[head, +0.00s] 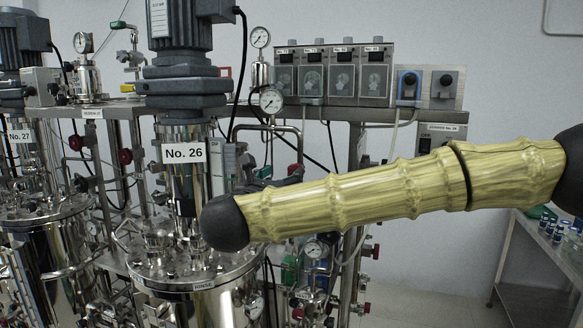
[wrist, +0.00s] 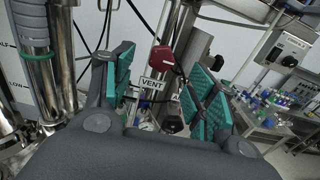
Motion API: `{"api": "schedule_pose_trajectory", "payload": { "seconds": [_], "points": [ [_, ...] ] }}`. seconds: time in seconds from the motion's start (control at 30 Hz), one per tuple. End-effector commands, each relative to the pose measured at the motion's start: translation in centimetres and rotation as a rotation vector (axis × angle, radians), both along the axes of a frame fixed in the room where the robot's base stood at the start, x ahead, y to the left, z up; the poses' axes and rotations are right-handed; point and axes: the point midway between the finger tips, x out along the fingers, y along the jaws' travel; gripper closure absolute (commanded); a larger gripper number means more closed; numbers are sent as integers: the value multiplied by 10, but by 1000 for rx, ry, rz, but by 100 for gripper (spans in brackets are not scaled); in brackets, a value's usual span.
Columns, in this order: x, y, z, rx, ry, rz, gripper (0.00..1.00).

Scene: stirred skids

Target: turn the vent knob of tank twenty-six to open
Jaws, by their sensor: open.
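Tank twenty-six (head: 225,275) is a shiny steel vessel with a motor on top and a white "No. 26" label (head: 184,152). In the wrist view a white "VENT" label (wrist: 152,87) shows between my fingers. A dark red knob (wrist: 162,58) sits just above that label, on or by a steel post. Its pointer setting is too small to read. My gripper (wrist: 163,72) is open, its teal pads on either side of the knob and label, with no visible contact. In the head view my arm hides most of the gripper and the vent knob.
A black knob (wrist: 172,123) sits lower between the fingers, near a label partly hidden by the right pad. Pipes and gauges (head: 270,100) crowd the skid. Tank twenty-seven (head: 20,190) stands at left. A bench with bottles (head: 550,235) is at right.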

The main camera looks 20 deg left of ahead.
Motion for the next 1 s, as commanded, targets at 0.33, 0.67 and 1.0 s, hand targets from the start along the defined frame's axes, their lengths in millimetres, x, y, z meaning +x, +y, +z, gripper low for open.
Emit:
{"api": "schedule_pose_trajectory", "payload": {
  "seconds": [0.33,0.67,1.0],
  "points": [
    [55,-5,2,-1,1,-5,43],
    [74,-3,0,-1,0,-1,43],
    [74,-2,0,-1,0,1,61]
  ]
}}
